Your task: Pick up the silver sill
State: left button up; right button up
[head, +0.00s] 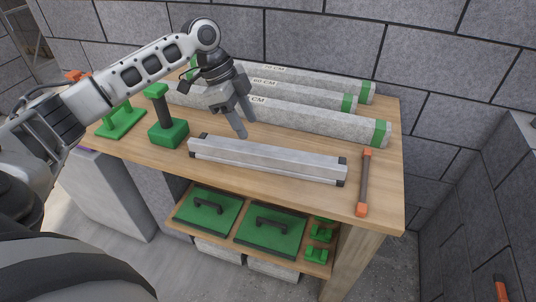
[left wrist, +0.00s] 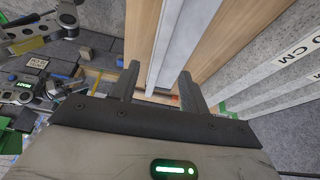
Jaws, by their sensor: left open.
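The silver sill (head: 268,161) is a long pale metal bar with dark end caps. It lies along the front part of the wooden workbench (head: 300,192). My left gripper (head: 245,128) is open and empty, pointing down just behind and above the middle of the sill. In the left wrist view the sill (left wrist: 178,45) runs lengthwise between the two spread fingers of my left gripper (left wrist: 158,84). The fingers do not appear to touch it. My right gripper is not in view.
Several long grey beams with green ends, one nearest (head: 310,118), lie behind the sill. Green stands (head: 168,134) are at the left. An orange-ended bar (head: 365,182) lies right. A block wall rises behind.

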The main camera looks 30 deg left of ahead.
aim_at(263, 152)
pick_arm(q)
jog(key=x, duration=1)
jog(key=shift+w+d+f, duration=0.15)
jog(key=shift+f, duration=0.2)
grip_shut()
jog(key=shift+r, duration=0.1)
